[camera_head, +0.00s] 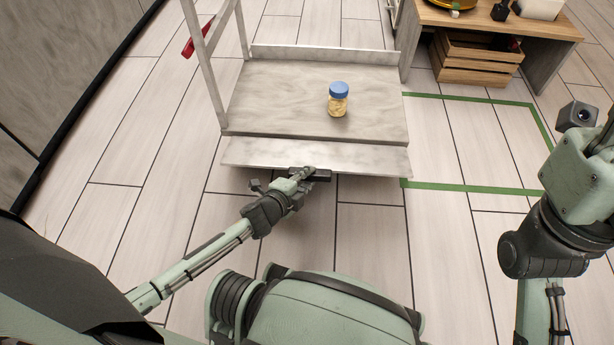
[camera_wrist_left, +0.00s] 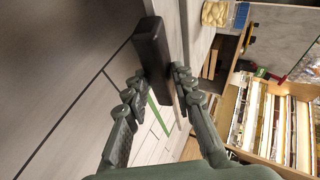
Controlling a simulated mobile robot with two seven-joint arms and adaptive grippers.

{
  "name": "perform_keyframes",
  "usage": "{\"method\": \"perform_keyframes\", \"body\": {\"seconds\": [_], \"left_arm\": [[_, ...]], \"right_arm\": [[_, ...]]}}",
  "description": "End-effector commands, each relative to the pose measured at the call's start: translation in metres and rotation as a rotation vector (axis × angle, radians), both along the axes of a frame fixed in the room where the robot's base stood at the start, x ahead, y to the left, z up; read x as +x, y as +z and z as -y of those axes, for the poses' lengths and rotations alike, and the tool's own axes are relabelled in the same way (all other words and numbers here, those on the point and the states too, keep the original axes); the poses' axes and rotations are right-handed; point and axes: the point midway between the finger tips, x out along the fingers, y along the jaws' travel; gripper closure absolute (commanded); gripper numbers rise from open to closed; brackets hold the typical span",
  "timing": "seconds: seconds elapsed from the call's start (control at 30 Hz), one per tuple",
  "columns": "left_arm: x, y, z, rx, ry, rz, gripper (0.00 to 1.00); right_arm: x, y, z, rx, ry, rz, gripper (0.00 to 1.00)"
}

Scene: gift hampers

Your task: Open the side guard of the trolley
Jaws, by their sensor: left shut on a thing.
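A black handle (camera_head: 322,176) sits on the guard's outer edge. My left gripper (camera_head: 305,176) is at this handle. In the left wrist view the black handle (camera_wrist_left: 151,50) lies between the two fingers of my left gripper (camera_wrist_left: 157,86), which is shut on it. My right arm shows at the right, but its fingers are out of view.
A jar with a blue lid (camera_head: 338,100) stands on the platform. A wooden crate (camera_head: 475,62) sits under a table (camera_head: 550,30) at the back right. Green tape (camera_head: 470,187) marks the floor right of the trolley. The floor on the near side is clear.

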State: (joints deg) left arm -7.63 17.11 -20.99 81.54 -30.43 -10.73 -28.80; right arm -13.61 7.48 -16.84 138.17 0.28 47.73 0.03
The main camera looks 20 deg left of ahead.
Motion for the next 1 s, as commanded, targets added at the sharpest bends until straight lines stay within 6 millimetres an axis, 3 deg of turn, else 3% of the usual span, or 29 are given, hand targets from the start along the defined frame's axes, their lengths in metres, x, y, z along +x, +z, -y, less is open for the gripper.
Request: {"method": "perform_keyframes", "body": {"seconds": [0.2,0.23,0.37,0.73,1.0], "left_arm": [[-0.001,-0.004,-0.003,-0.002,0.01,-0.009,1.0],[-0.001,-0.003,-0.004,-0.002,0.01,-0.009,0.73],[-0.001,-0.002,-0.003,-0.001,0.008,-0.006,0.59],[0.001,0.007,-0.002,0.0,0.003,0.002,0.59],[0.001,0.056,-0.002,0.001,0.0,0.002,0.59]], "right_arm": [[0.0,0.0,0.0,-0.001,-0.001,0.0,0.6],[0.0,0.0,0.0,-0.001,-0.001,0.0,0.6],[0.0,0.0,0.0,-0.001,-0.001,0.0,0.6],[0.001,0.0,-0.001,-0.003,0.0,0.001,0.6],[0.0,0.0,0.0,-0.001,0.0,0.0,0.6]]}}
